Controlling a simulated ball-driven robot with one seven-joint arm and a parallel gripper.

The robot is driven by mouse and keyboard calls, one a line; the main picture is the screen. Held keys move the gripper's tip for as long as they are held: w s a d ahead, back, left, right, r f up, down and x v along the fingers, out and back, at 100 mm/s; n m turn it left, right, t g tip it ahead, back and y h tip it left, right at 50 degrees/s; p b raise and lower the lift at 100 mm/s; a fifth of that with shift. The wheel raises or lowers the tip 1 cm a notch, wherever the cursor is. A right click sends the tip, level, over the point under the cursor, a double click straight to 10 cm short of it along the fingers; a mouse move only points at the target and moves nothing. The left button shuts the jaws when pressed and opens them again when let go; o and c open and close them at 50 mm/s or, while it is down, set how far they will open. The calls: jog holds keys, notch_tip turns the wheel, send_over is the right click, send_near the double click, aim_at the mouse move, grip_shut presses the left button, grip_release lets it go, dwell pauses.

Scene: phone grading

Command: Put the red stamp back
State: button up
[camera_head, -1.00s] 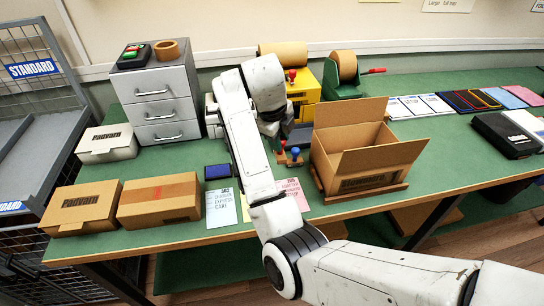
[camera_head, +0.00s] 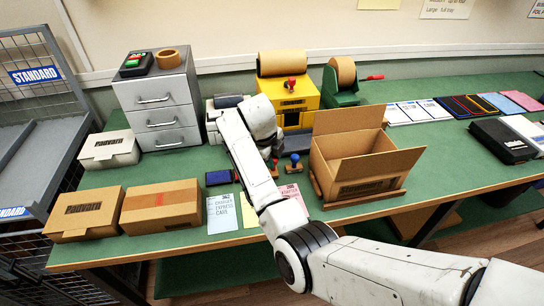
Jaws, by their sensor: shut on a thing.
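My gripper (camera_head: 269,154) is at the end of the white arm, low over the green table, and my own arm partly hides it. It is shut on the red stamp (camera_head: 274,167), a small stamp with a reddish handle and a wooden-looking base. I cannot tell whether the stamp's base touches the table. A blue-knobbed stamp (camera_head: 294,160) stands just to its right, close beside it. A dark blue ink pad (camera_head: 219,177) lies to the left.
An open cardboard box (camera_head: 345,168) stands close on the right. A yellow machine (camera_head: 290,100) with a red knob is behind. Light blue (camera_head: 222,213) and pink (camera_head: 292,195) cards lie in front. Closed boxes (camera_head: 160,207) and grey drawers (camera_head: 158,105) are at left.

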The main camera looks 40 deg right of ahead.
jog(key=shift+f, duration=0.1)
jog(key=o, duration=0.9)
jog(key=shift+c, duration=0.2)
jog(key=b+v, duration=0.2)
jog(key=v, duration=1)
jog(key=shift+d, duration=0.1)
